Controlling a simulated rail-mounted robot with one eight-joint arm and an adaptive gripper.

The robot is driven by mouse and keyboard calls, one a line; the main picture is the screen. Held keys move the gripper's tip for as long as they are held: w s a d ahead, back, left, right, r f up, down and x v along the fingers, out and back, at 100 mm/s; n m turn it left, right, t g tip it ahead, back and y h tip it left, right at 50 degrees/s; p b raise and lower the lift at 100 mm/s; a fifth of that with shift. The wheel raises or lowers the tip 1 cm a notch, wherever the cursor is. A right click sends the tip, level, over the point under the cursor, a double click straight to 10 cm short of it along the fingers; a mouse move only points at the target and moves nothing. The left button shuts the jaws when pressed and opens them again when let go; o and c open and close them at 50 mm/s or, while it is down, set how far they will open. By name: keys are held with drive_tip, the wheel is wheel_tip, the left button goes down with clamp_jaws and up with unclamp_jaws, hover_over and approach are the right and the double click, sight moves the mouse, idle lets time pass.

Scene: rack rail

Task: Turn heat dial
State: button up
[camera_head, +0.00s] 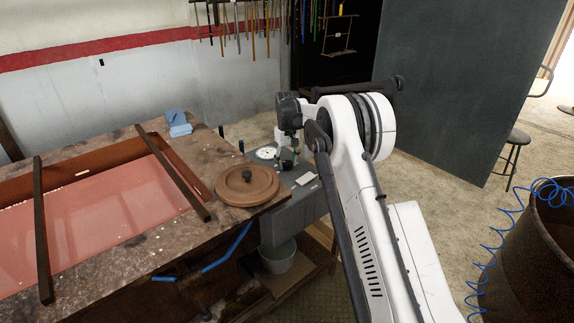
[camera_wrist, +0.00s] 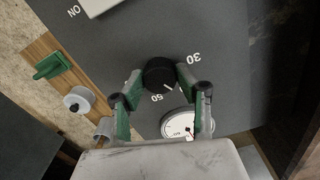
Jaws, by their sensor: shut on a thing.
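The heat dial (camera_wrist: 157,70) is a round black knob on a grey panel (camera_wrist: 225,60), with white numbers such as 30 and 50 printed around it. My gripper (camera_wrist: 161,84) has its two green-padded fingertips against opposite sides of the dial in the wrist view and is shut on it. A pale line shows on the knob near the 50. In the head view my gripper (camera_head: 287,158) is over the grey control box (camera_head: 287,224) at the bench's right end; the dial is hidden there behind the gripper.
A round white gauge (camera_wrist: 180,124) sits close to the dial, between my fingers. A pale switch plate (camera_wrist: 98,6) marked ON is at the top. A brown round lid (camera_head: 247,184) and red-bottomed tray (camera_head: 95,215) are on the bench. A bucket (camera_head: 278,258) stands below the box.

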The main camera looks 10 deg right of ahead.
sight(287, 162)
drive_tip(key=n+b, duration=0.1)
drive_tip(key=n, duration=0.5)
drive_tip(key=shift+n+b, duration=0.3)
drive_tip(key=shift+b, duration=0.1)
drive_tip(key=n+b, duration=0.1)
drive_tip(key=n, duration=0.4)
drive_tip(key=shift+n, duration=0.3)
drive_tip(key=o, duration=1.1)
drive_tip(key=shift+r, duration=0.15)
wheel_tip(287, 162, up, 12)
drive_tip(key=shift+f, duration=0.1)
